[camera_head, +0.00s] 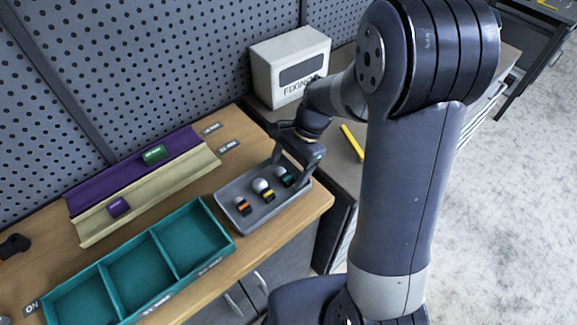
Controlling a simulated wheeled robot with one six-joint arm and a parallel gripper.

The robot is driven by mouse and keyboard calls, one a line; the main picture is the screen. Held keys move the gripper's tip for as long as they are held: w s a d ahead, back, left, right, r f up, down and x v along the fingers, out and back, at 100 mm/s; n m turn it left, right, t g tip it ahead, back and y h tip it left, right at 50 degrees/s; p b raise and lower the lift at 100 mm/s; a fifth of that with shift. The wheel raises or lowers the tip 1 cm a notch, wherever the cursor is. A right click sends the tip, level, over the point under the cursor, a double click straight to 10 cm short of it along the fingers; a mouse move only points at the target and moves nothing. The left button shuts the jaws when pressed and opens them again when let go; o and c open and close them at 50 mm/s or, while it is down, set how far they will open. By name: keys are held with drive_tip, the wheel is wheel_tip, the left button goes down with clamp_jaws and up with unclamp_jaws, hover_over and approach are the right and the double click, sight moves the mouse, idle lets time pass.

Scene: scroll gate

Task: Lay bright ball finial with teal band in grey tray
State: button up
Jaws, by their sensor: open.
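The grey tray (262,219) sits at the right end of the wooden bench. Three small finials with pale balls and dark bases lie in it in a row. The finial with the teal band (286,178) is at the tray's far right end. The yellow-banded finial (264,189) is in the middle and the orange-banded one (243,206) is at the near left. My gripper (293,172) is open at the far right end of the tray, its fingers close around the teal-banded finial. I cannot tell whether they touch it.
A teal three-compartment bin (160,240) stands left of the tray, its compartments empty. Behind it are purple and cream channels (150,190) holding a green block (153,154) and a purple block (118,207). A white fixings box (290,65) stands behind my gripper.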

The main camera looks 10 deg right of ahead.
drive_tip(key=v, duration=1)
drive_tip(key=shift+r, duration=0.35)
drive_tip(key=shift+d, duration=0.1)
drive_tip(key=shift+c, duration=0.3)
